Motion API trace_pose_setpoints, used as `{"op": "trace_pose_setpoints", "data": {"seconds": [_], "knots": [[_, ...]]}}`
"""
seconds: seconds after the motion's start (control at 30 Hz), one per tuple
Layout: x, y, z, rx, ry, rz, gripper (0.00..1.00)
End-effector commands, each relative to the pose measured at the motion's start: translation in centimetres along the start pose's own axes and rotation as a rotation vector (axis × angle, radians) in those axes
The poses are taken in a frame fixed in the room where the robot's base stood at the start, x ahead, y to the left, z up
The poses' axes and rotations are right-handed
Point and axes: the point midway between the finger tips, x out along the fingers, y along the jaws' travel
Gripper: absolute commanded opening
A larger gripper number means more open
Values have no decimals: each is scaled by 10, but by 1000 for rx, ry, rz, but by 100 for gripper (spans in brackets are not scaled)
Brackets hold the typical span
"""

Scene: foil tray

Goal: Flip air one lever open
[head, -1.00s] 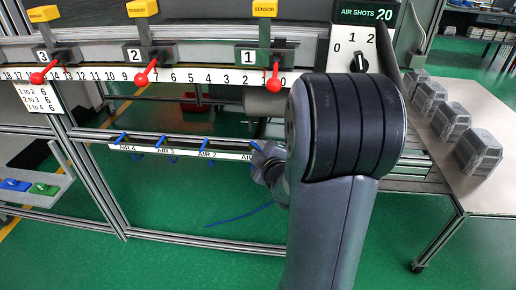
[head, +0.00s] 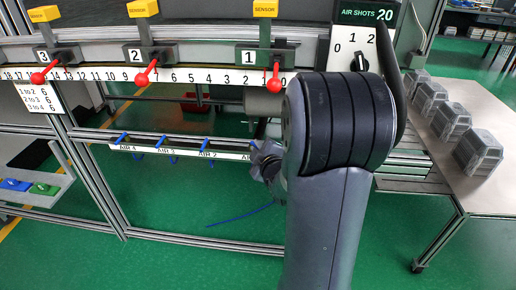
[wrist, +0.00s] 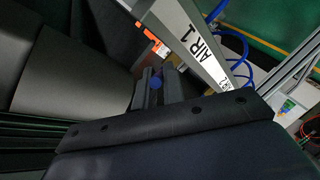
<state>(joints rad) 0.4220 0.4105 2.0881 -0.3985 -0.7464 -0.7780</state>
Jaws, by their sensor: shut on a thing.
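The AIR 1 label (wrist: 207,43) is on a pale rail in the wrist view. Beside it, my gripper (wrist: 155,84) is shut on the blue air one lever (wrist: 156,83), of which only a small blue part shows between the fingers. In the head view, my gripper (head: 264,161) is at the right end of the air rail (head: 226,155), largely hidden behind my arm. The lever's exact angle cannot be told.
Blue levers for AIR 2 (head: 204,143), AIR 3 (head: 161,141) and AIR 4 (head: 122,138) stand along the same rail to the left. Red-knobbed levers (head: 274,85) are above. A table with grey boxes (head: 478,152) stands at right.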

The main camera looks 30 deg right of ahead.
Motion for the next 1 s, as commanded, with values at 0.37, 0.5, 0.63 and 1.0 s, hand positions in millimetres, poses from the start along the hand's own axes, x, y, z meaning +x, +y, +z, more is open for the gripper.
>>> {"op": "trace_pose_setpoints", "data": {"seconds": [0.37,0.5,0.63,1.0], "knots": [[0,-5,-1,12,-45,31,0],[1,-6,-3,24,-84,56,0],[0,-7,-6,36,-128,82,0],[0,-6,-13,66,-262,156,0]]}}
